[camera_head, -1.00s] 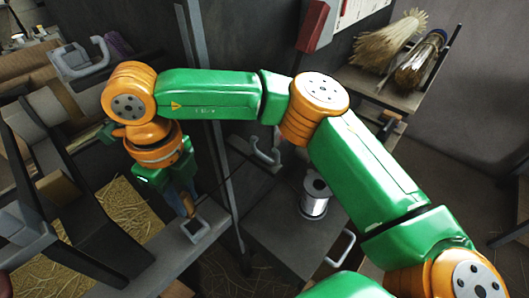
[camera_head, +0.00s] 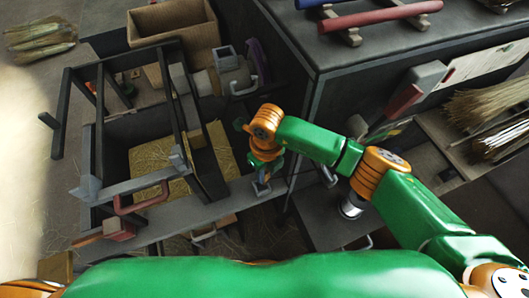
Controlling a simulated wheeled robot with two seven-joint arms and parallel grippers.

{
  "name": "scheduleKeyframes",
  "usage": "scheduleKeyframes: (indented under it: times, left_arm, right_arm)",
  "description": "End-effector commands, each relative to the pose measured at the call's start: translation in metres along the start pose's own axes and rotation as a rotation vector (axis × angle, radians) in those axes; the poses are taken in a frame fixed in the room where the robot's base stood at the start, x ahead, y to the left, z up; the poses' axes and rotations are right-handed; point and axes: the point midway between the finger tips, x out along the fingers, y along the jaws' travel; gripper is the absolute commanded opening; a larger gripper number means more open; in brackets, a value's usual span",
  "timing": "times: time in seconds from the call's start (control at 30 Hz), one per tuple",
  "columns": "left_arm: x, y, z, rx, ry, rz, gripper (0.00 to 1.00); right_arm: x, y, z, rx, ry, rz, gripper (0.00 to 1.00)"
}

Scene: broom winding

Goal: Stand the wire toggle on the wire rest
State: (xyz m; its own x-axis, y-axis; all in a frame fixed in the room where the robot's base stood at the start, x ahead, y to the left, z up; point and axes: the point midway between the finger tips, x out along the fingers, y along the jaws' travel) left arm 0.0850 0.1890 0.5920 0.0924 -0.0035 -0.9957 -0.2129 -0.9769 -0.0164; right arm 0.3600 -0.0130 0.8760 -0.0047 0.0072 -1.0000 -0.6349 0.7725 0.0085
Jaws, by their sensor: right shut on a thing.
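My right gripper (camera_head: 264,174) points down above the bench ledge, with its fingers just over a small grey square holder (camera_head: 262,189), which looks like the wire rest. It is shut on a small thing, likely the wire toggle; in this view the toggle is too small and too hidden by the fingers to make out. I cannot tell whether it touches the rest. The wire spool (camera_head: 352,206) stands to the right, partly behind my right arm. My left gripper is not in view.
A dark frame with a red handle (camera_head: 143,200) stands left of the rest, over a straw-filled bin (camera_head: 150,165). A cardboard box (camera_head: 172,30) is at the back. A dark cabinet (camera_head: 340,85) rises behind my right arm. Brooms (camera_head: 492,105) lie on a right shelf.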

Motion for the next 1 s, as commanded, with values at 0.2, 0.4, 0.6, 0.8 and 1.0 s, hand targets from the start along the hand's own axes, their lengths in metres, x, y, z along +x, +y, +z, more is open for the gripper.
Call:
scheduleKeyframes:
  times: [0.2,0.4,0.6,0.8,1.0]
  left_arm:
    - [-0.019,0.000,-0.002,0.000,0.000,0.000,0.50]
    - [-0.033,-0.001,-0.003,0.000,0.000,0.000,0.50]
    - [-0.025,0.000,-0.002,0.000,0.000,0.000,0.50]
    - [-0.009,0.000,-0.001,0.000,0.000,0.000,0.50]
    - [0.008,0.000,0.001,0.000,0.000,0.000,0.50]
  right_arm:
    - [-0.002,0.002,-0.001,0.232,0.001,-0.001,0.00]
    - [-0.001,0.003,-0.001,0.574,0.000,-0.003,0.00]
    - [0.011,0.001,0.001,0.797,-0.004,-0.009,0.00]
    - [0.022,-0.001,0.006,0.793,-0.006,-0.008,0.00]
    - [0.034,-0.003,0.011,0.792,-0.005,-0.008,0.00]
